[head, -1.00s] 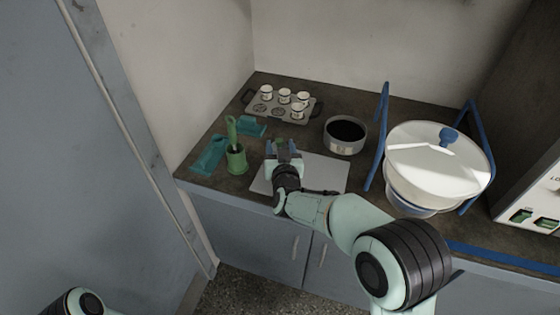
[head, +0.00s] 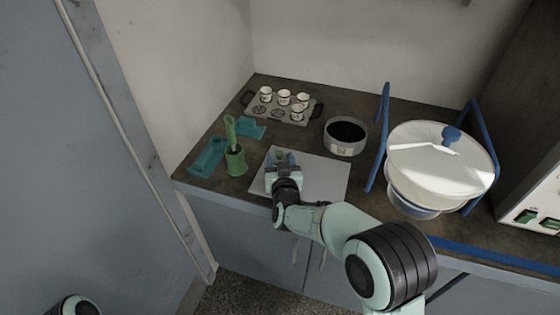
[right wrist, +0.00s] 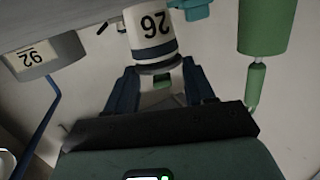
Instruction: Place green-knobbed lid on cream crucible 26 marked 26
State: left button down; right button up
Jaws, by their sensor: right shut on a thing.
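My right gripper (head: 281,156) is over the pale mat (head: 318,177). In the right wrist view its two dark blue fingers (right wrist: 160,84) are shut on the green knob (right wrist: 161,83) of the lid (right wrist: 158,68), a dark grey disc. The cream crucible 26 (right wrist: 150,30), with a dark band and a black number, is in line with the lid, at its underside; that view is upside down. Whether lid and rim touch I cannot tell. In the head view the gripper hides most of the lid and the crucible. My left gripper is out of view.
A tray (head: 254,113) with several small white crucibles (head: 265,94) stands at the back left. A green cup (head: 236,163) is left of the gripper, a grey pan (head: 344,148) to the right. Further right is a large white-lidded vessel (head: 438,165) between blue bars.

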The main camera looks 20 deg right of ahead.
jog(key=o, duration=1)
jog(key=shift+s+f, duration=0.1)
jog(key=shift+f, duration=0.6)
jog(key=shift+r, duration=0.1)
jog(key=shift+r+p, duration=0.35)
jog(key=shift+s+r, duration=0.15)
jog(key=shift+r, duration=0.1)
jog(key=s+a+r+p, duration=0.1)
jog(key=s+a+r, duration=0.1)
jog(key=s, duration=0.9)
jog(key=shift+s, duration=0.1)
